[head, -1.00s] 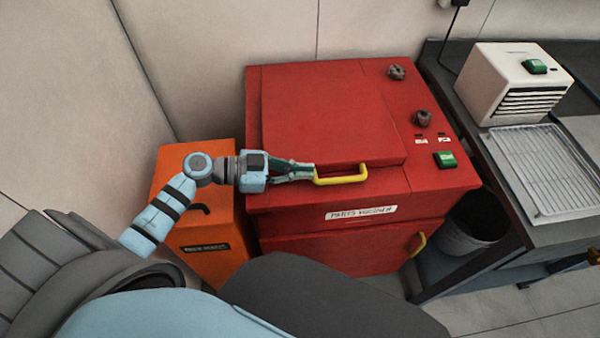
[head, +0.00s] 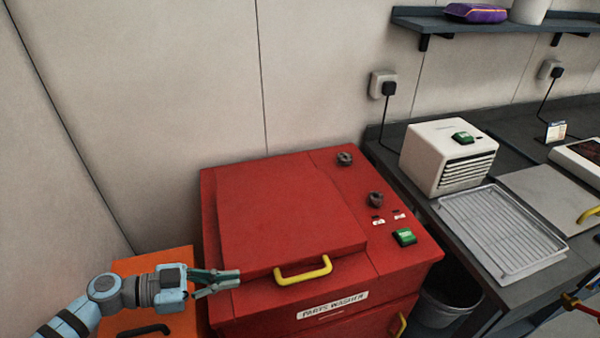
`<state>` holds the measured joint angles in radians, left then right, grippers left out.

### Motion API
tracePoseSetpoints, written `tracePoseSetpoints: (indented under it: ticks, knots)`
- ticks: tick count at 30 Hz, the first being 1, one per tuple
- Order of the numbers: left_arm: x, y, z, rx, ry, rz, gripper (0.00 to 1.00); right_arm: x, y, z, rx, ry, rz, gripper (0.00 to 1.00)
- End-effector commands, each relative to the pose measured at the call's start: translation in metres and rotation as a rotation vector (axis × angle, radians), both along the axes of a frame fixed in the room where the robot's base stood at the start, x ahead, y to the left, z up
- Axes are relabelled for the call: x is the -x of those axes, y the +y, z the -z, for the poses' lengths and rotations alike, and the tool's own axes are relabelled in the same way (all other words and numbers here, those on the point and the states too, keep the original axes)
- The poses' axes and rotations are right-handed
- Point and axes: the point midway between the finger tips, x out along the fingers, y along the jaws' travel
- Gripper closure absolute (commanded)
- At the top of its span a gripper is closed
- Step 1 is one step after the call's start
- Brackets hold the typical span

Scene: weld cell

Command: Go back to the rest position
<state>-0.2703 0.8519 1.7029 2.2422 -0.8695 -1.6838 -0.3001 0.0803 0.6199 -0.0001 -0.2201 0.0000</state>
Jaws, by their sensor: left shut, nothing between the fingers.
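My left gripper (head: 226,280) is in the head view at the lower left, its fingers together and empty. Its fingertips are just left of the yellow lid handle (head: 303,271) and apart from it, near the front left of the red parts washer (head: 225,312). The washer's lid (head: 285,220) is down.
An orange box (head: 165,262) with a dark handle stands left of the washer, under my left arm. A white vented unit (head: 445,160) and a wire rack (head: 500,225) sit on the dark bench at right. A bin (head: 445,305) stands below. A wall shelf (head: 470,22) hangs above.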

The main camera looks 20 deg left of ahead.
Motion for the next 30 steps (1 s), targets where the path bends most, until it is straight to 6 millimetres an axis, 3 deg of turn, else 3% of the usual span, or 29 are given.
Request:
tracePoseSetpoints:
  ticks: [5,8,11,14,20,28,30]
  knots:
    - [0.009,-0.012,0.007,-0.007,0.027,0.030,1.00,0.000,0.000,0.000,0.000,0.000,0.000,1.00]
    - [0.041,-0.045,0.032,-0.048,0.127,0.112,1.00,0.000,0.001,0.000,-0.001,0.000,0.000,1.00]
    - [0.090,-0.085,0.073,-0.169,0.311,0.175,1.00,0.000,0.001,0.000,-0.002,0.000,0.000,1.00]
    - [0.120,-0.098,0.107,-0.326,0.489,0.105,1.00,0.000,0.003,0.000,-0.003,0.000,0.001,1.00]
    - [0.139,-0.077,0.130,-0.518,0.718,-0.256,1.00,0.000,0.002,0.000,-0.003,0.000,0.001,1.00]
    - [0.158,-0.012,0.110,-0.557,0.896,-0.931,1.00,0.000,0.001,0.000,-0.001,0.000,0.000,1.00]
    - [0.154,-0.007,0.137,-0.567,0.916,-0.951,1.00,0.000,0.001,0.000,-0.001,-0.001,0.000,1.00]
